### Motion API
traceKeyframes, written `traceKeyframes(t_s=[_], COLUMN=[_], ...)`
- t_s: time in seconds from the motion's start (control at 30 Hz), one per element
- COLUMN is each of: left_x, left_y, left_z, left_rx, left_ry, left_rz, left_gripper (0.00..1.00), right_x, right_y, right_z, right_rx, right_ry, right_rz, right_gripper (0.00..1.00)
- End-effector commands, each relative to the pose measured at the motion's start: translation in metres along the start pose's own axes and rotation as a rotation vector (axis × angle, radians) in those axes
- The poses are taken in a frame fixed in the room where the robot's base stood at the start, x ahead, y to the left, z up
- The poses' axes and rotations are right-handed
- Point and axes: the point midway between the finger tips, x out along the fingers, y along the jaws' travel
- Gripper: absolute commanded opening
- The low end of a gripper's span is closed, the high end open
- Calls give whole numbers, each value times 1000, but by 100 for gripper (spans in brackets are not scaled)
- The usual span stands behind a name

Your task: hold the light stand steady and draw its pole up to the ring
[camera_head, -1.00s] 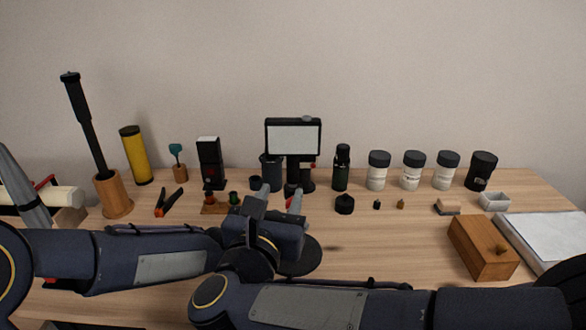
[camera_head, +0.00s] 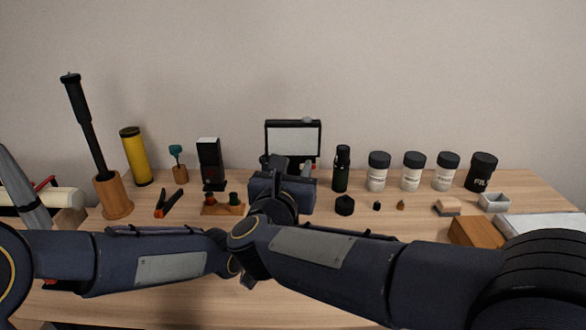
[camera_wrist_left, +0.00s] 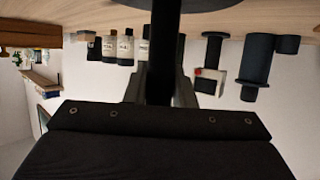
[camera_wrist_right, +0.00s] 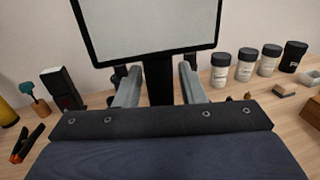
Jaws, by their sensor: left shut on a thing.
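The light stand has a dark-framed, pale panel (camera_head: 293,136) at the back middle of the table in the head view. Its dark pole (camera_wrist_left: 165,50) runs to a round dark base (camera_wrist_left: 205,4) in the inverted left wrist view. My left gripper (camera_wrist_left: 160,88) is shut on the pole close to the base; my right arm hides it in the head view. My right gripper (camera_wrist_right: 159,80) is higher, below the panel (camera_wrist_right: 150,30). Its fingers stand open on either side of the pole, with narrow gaps. I cannot make out the ring.
A black bottle (camera_head: 341,168) and several white jars (camera_head: 379,170) stand to the right. A wooden box (camera_head: 475,231) is partly behind my right arm.

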Motion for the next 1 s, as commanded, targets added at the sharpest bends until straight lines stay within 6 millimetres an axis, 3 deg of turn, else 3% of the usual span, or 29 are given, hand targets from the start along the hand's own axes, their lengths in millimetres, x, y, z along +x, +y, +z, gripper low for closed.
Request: traceKeyframes(t_s=[0.03, 0.27, 0.53, 0.8, 1.0], left_x=[0, 0, 0, 0, 0], left_y=[0, 0, 0, 0, 0], left_z=[0, 0, 0, 0, 0], left_rx=[0, 0, 0, 0, 0], left_ry=[1, 1, 1, 1, 0], left_rz=[-1, -1, -1, 0, 0], left_gripper=[0, 0, 0, 0, 0], right_x=[0, 0, 0, 0, 0], right_y=[0, 0, 0, 0, 0], right_z=[0, 0, 7, 74, 110], right_rx=[0, 0, 5, 12, 6], right_ry=[0, 0, 0, -3, -3], right_rz=[0, 0, 0, 0, 1], right_gripper=[29, 0, 0, 0, 0])
